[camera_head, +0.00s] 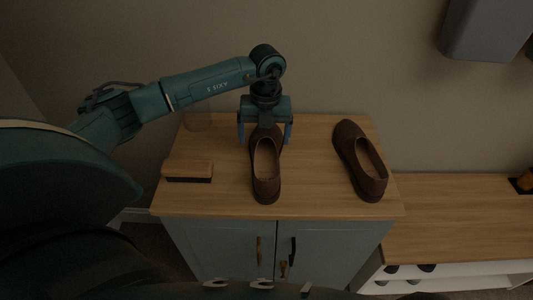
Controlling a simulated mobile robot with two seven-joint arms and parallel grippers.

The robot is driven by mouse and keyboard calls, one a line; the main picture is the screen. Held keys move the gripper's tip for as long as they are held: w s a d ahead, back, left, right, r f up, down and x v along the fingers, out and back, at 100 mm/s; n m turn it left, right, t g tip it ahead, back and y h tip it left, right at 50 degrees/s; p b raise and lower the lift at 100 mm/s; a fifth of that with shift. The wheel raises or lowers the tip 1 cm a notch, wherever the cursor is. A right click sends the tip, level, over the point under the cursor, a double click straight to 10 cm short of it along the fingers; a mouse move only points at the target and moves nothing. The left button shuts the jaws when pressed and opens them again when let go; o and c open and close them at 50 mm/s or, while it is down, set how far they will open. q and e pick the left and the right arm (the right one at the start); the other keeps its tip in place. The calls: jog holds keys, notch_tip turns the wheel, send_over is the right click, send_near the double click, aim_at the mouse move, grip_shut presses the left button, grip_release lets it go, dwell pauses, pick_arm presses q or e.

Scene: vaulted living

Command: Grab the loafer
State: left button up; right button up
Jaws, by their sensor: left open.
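Two brown loafers are on the wooden top of a cabinet. One loafer (265,178) lies in the middle, its toe toward the wall and its opening toward me. The other loafer (361,162) lies to the right, slightly turned. My left gripper (264,138) comes in from the left and points down over the toe end of the middle loafer. Its blue fingers are open, one on each side of that loafer. I cannot tell whether they touch it. The gripper hides part of the toe. My right gripper is not in view.
A brush with a wooden back (188,169) lies left of the middle loafer on the cabinet top (225,200). A faint clear object (197,121) stands behind it. A lower wooden bench (450,215) adjoins on the right. A grey box (485,30) hangs on the wall.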

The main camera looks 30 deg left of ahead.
aim_at(264, 158)
pick_arm(q)
notch_tip(264, 158, down, 5)
jog(key=shift+d+f+p, duration=0.1)
jog(key=shift+p, duration=0.25)
jog(key=shift+s, duration=0.1)
jog(key=c, duration=1.3)
